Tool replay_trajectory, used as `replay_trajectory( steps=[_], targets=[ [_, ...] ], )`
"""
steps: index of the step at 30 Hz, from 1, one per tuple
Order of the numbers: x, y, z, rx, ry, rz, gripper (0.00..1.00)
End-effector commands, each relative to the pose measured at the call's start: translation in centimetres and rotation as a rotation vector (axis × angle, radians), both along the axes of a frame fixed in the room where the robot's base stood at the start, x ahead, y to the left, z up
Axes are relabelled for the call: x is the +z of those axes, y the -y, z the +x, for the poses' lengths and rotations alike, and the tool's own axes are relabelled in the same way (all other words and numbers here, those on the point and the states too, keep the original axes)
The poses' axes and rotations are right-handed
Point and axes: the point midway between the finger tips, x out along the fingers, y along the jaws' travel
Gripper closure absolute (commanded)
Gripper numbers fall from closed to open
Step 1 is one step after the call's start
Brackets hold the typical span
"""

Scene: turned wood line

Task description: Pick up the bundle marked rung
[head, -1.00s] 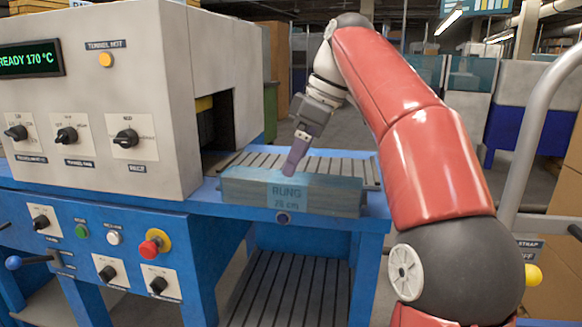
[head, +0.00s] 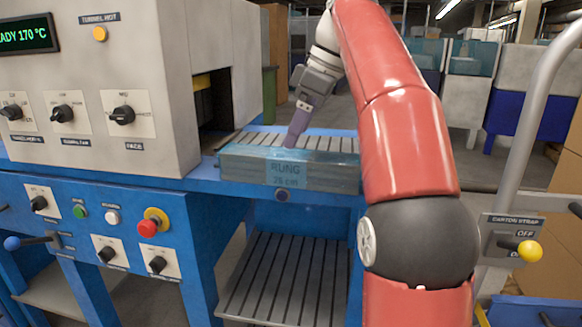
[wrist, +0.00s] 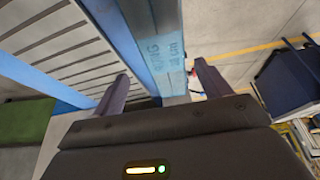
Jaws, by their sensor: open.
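In the wrist view my gripper (wrist: 162,82) is open, with one finger at each side of the bundle's line. I cannot tell whether the fingertips reach below its top.
The tunnel machine (head: 90,100) with knobs stands left, its opening facing the slatted bed (head: 330,142). A red stop button (head: 148,226) is on the blue front. A strap switch panel (head: 512,238) and a grey rail (head: 530,130) stand right. A slatted lower shelf (head: 285,280) lies below.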

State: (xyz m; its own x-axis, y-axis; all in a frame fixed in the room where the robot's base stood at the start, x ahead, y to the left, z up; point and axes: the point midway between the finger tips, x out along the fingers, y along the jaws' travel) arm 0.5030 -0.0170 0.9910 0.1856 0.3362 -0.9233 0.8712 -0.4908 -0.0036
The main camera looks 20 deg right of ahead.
Motion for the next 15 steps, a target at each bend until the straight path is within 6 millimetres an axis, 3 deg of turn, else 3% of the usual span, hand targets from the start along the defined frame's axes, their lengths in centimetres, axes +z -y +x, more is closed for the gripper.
replay_trajectory(
  steps=[5, 15],
  targets=[
    [-0.9, -0.4, 0.1, 0.002, 0.002, -0.003, 0.24],
    [-5.1, -1.6, 0.2, 0.001, 0.001, -0.003, 0.24]
  ],
)
